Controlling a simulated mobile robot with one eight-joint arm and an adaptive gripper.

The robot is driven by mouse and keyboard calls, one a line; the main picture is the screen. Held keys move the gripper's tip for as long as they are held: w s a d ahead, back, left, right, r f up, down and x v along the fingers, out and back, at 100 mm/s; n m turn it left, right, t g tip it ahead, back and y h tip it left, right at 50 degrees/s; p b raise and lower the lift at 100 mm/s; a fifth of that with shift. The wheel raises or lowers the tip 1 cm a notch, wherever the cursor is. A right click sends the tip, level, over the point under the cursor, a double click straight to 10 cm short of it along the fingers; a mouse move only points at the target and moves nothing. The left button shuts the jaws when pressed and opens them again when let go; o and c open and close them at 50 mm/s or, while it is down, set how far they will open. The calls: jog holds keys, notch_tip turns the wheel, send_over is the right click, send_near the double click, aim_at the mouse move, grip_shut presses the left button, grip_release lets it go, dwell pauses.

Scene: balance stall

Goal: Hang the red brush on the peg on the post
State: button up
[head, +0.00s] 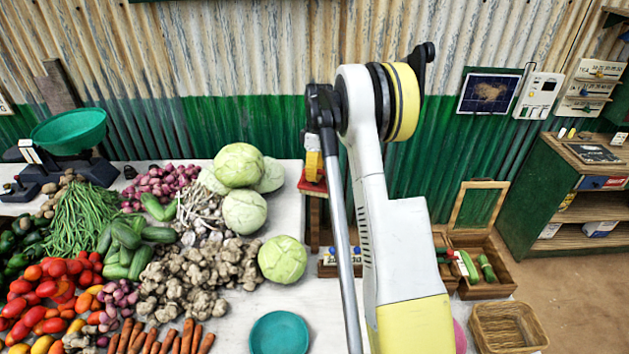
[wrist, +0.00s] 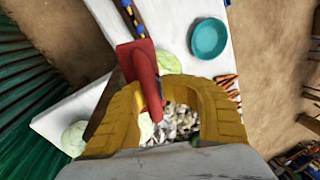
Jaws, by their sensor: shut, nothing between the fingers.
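The red brush (wrist: 140,62) is large in the wrist view, with a broad flat part and a narrower part running down across the yellow fingers. My gripper (wrist: 170,82) has its yellow fingers shut in an arch, with nothing gripped between them. The brush overlaps the fingers in the picture; I cannot tell if they touch. In the head view my gripper (head: 313,166) points down just above a patch of red (head: 312,187), at the top of the wooden post (head: 314,225). The peg cannot be made out; my arm hides part of this spot.
Vegetables crowd the white table left of the post, with a cabbage (head: 282,258) nearest. A teal bowl (head: 279,333) sits at the front. A wooden box (head: 483,272) and a wicker basket (head: 508,327) are to the right. A corrugated wall (head: 240,60) stands behind.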

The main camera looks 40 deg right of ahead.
jog(key=o, duration=0.4)
jog(key=shift+w+d+r, duration=0.45)
jog(key=shift+d+r, duration=0.1)
jog(key=shift+r, duration=0.3)
jog(key=shift+w+d+r, duration=0.45)
jog(key=shift+d+r, duration=0.1)
jog(key=shift+r, duration=0.25)
jog(key=shift+c, duration=0.2)
jog(key=r, duration=0.8)
jog(key=shift+s+a+r, duration=0.15)
jog(key=shift+a+r, duration=0.05)
jog(key=shift+a, duration=0.1)
jog(key=s+a+f+m+t+h+b, duration=0.1)
jog(key=s+a+m+t+b, duration=0.1)
jog(key=s+a+b, duration=0.45)
jog(key=s+a+f+m+t+h+b, duration=0.15)
jog(key=a+b, duration=0.25)
jog(key=a, duration=0.6)
jog(key=s+a+f+m+t+b, duration=0.4)
jog(key=s+a+f+b, duration=0.6)
jog(key=s+f, duration=0.5)
jog(key=s+a+t, duration=0.1)
jog(key=a, duration=0.1)
jog(key=shift+a+f+b, duration=0.3)
jog(key=shift+a+f, duration=0.1)
jog(key=shift+y, duration=0.25)
